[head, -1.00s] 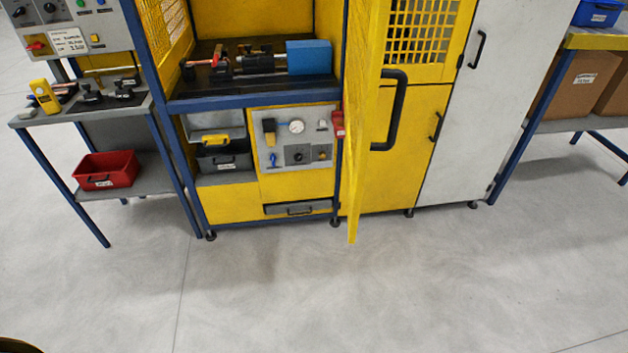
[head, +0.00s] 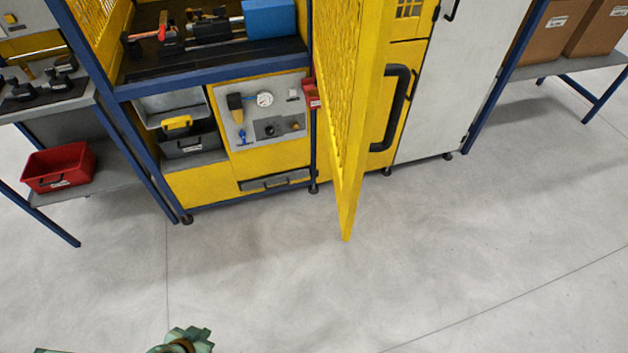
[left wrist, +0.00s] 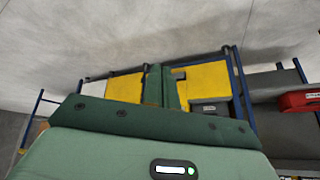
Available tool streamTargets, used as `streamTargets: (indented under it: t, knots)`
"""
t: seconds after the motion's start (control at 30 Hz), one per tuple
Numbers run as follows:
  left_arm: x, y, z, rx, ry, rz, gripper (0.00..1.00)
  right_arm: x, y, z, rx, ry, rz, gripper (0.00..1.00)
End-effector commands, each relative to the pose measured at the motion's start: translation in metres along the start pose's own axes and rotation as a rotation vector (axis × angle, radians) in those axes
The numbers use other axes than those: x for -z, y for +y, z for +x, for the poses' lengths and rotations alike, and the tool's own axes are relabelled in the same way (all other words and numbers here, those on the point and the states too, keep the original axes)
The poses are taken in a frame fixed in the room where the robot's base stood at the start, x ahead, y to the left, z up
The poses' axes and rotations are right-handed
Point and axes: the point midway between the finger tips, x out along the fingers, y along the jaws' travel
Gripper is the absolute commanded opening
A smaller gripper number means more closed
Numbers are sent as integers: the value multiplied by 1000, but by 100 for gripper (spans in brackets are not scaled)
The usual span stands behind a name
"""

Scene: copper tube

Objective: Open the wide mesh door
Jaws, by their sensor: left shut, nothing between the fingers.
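The wide yellow mesh door (head: 352,120) stands swung out from the yellow cabinet, so the bay beside it is open. In the head view I see its mesh inner face and its edge. Its black bar handle (head: 394,108) shows on the far side, to the right. My left gripper (head: 182,342) is at the bottom edge of the head view, low and left of the door, apart from it and from the handle. In the left wrist view its green fingers (left wrist: 163,86) are shut and empty. My right gripper is not in view.
The open bay holds a workbench with a blue block (head: 269,17). A gauge panel (head: 262,113) is below it. A side table with a red bin (head: 58,167) stands left. A white cabinet (head: 455,85) and a shelf with boxes are right. The floor (head: 300,280) in front is clear.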

Motion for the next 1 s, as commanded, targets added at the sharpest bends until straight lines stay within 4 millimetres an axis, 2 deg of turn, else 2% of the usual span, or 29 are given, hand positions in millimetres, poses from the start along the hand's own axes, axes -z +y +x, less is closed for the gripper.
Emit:
streamTargets:
  t: [0.03,0.13,0.23,0.27,0.3,0.37,0.4,0.5,0.6,0.63,0.77,1.0]
  knots:
    - [33,-5,-9,-15,67,-15,0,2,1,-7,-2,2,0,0]
    - [99,-3,-28,-79,210,-81,0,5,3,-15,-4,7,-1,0]
    - [174,15,-66,-208,371,-199,0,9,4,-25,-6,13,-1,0]
    - [198,24,-82,-266,420,-249,0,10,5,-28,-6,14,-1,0]
    - [229,40,-108,-359,480,-333,0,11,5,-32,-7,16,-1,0]
    - [269,66,-153,-522,545,-487,0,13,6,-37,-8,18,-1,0]
    - [290,83,-183,-635,566,-603,0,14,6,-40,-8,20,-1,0]
    - [322,112,-245,-875,559,-881,0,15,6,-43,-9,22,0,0]
    - [339,125,-281,-1031,516,-1104,0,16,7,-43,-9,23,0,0]
    - [343,126,-287,-1062,505,-1156,0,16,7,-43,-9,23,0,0]
    - [353,129,-294,-1114,482,-1258,0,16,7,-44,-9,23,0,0]
    - [388,145,-277,-1114,486,-1256,0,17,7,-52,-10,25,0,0]
